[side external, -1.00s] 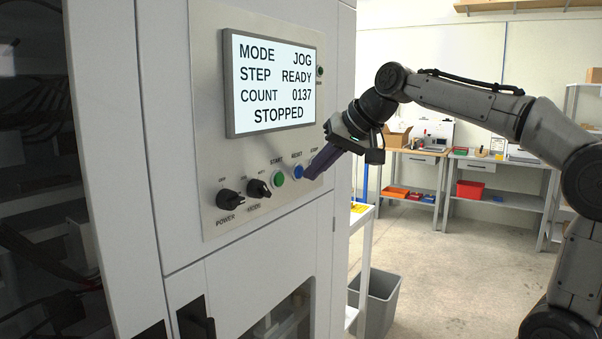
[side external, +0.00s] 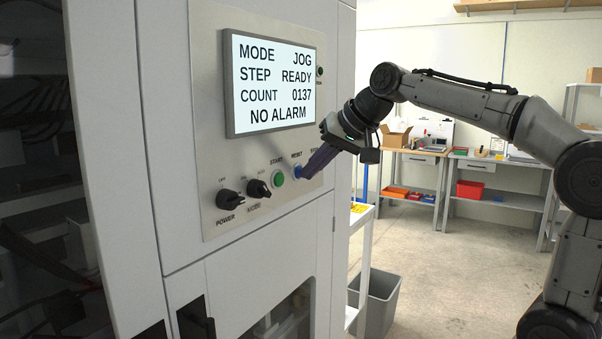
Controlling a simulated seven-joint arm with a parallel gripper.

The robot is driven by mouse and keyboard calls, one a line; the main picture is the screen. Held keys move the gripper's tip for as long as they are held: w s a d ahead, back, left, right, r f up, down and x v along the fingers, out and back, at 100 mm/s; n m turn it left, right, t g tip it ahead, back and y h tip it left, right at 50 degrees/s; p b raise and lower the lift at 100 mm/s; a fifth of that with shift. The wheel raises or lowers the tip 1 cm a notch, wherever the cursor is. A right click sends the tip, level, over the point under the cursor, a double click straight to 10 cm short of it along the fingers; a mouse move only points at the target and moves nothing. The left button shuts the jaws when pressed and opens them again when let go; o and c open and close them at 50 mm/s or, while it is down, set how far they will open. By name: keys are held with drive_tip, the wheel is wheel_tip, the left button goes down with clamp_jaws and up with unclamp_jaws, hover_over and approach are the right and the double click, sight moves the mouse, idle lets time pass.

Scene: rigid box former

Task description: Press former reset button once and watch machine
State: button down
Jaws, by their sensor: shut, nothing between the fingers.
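The blue RESET button (side external: 298,171) sits on the machine's control panel (side external: 222,150), right of the green START button (side external: 279,178). My gripper (side external: 307,173) is shut and empty, with its fingertips at the blue button and covering part of it. I cannot tell how far the button is pushed in. The STOP control is hidden behind my gripper. The display (side external: 272,82) reads MODE JOG, STEP READY, COUNT 0137, NO ALARM.
The black POWER knob (side external: 230,199) and MODE knob (side external: 258,190) are left of the buttons. A grey bin (side external: 378,305) stands on the floor below. Benches with a cardboard box (side external: 396,138) and red bins (side external: 470,190) are at the back.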

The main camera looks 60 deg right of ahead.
drive_tip(key=shift+s, duration=0.85)
drive_tip(key=shift+s, duration=2.5)
drive_tip(key=s+a+f+n+g+y, duration=0.1)
drive_tip(key=s+a+f+n+y, duration=0.1)
drive_tip(key=s+a+f+n, duration=0.45)
drive_tip(key=s+a+f, duration=0.1)
drive_tip(key=s+f, duration=0.1)
drive_tip(key=f, duration=0.3)
drive_tip(key=s+a+f+n+g, duration=0.1)
drive_tip(key=s+f, duration=0.1)
drive_tip(key=f, duration=0.3)
drive_tip(key=s+f+n+g+h, duration=0.1)
drive_tip(key=s+f, duration=0.1)
drive_tip(key=f, duration=0.4)
drive_tip(key=shift+s+a, duration=0.3)
drive_tip(key=shift+a, duration=0.1)
